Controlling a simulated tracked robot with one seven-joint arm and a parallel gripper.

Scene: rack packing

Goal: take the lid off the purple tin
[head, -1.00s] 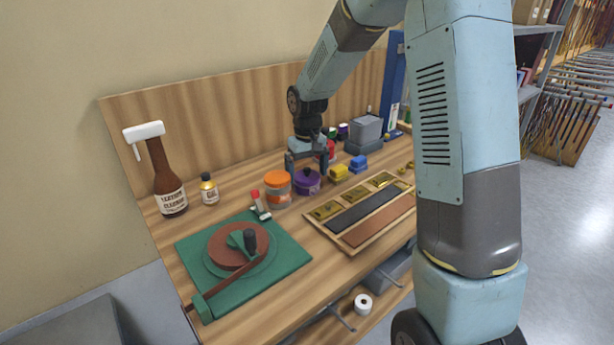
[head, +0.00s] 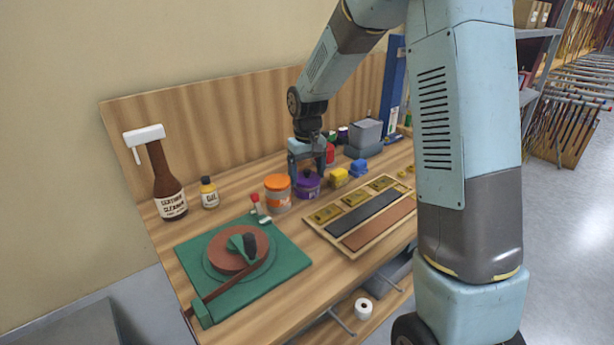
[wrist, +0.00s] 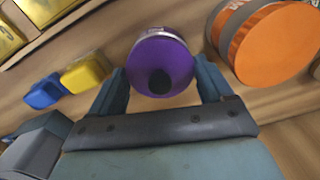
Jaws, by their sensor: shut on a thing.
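The purple tin (head: 307,191) stands upright on the wooden bench, just right of an orange-lidded jar. Its purple lid (wrist: 172,57) has a dark round knob and faces the wrist camera. In the head view the lid appears to sit on the tin, with no gap that I can make out. My gripper (head: 307,175) points down over the tin. Its two fingers are shut on the lid from opposite sides, and they also flank it in the wrist view. The finger contact is partly hidden.
The orange-lidded jar (head: 277,192) stands close on the left of the tin. A wooden tray (head: 332,236) is in front, and a green board (head: 291,262) is at front left. A red container (head: 330,153) is behind.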

